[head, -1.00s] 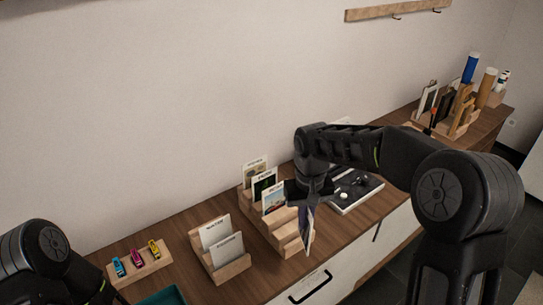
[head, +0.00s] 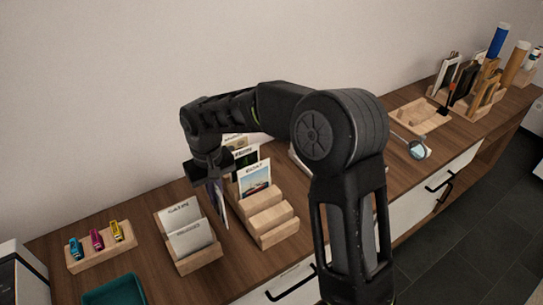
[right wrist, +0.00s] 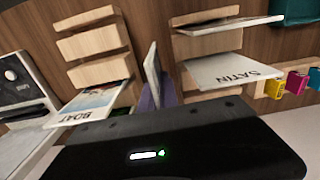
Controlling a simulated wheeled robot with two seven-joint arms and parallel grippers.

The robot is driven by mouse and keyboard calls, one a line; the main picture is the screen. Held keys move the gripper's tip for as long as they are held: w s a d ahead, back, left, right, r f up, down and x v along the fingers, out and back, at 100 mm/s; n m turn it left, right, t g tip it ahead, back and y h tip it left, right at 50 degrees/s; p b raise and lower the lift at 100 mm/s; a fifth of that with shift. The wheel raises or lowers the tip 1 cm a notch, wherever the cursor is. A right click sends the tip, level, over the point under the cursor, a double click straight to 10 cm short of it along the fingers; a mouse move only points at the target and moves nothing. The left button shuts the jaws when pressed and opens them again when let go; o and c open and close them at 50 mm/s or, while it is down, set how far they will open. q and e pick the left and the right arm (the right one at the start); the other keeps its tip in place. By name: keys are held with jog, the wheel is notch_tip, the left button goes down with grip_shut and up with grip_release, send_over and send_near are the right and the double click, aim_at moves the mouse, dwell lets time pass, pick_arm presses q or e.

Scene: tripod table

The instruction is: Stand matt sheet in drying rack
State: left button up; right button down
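My right gripper (head: 211,178) is shut on a thin upright sheet (head: 220,205) with a purple-blue face; its caption is not readable. The sheet shows almost edge-on in the right wrist view (right wrist: 152,75). The gripper hangs between two wooden racks. On its left, a small rack (head: 200,260) holds two white captioned cards; one reads SATIN (right wrist: 232,72). On its right, a longer stepped rack (head: 270,222) holds picture cards at the back, including a BOAT card (head: 255,178); its front slots are empty. My left gripper is out of view.
A wooden block (head: 103,250) with three coloured clips and a teal tray (head: 115,292) lie at the left. An empty wooden tray (head: 420,117), a magnifier (head: 417,150) and a crowded holder with tubes (head: 500,42) stand at the right. The wall is close behind.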

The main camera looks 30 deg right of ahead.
jog(key=shift+f, duration=0.35)
jog(key=shift+r, duration=0.15)
jog(key=s+d+r+n+p, duration=0.4)
jog(key=s+d+r+n, duration=0.1)
jog(key=r+n, duration=0.3)
jog(key=s+d+r+n+p, duration=0.4)
jog(key=d+r+n, duration=0.3)
jog(key=r+n, duration=0.2)
jog(key=shift+s+n+p, duration=0.3)
jog(key=shift+s+n, duration=0.1)
jog(key=shift+s, duration=0.25)
jog(key=shift+d, duration=0.1)
notch_tip(320, 180, down, 16)
jog(key=b, duration=1.2)
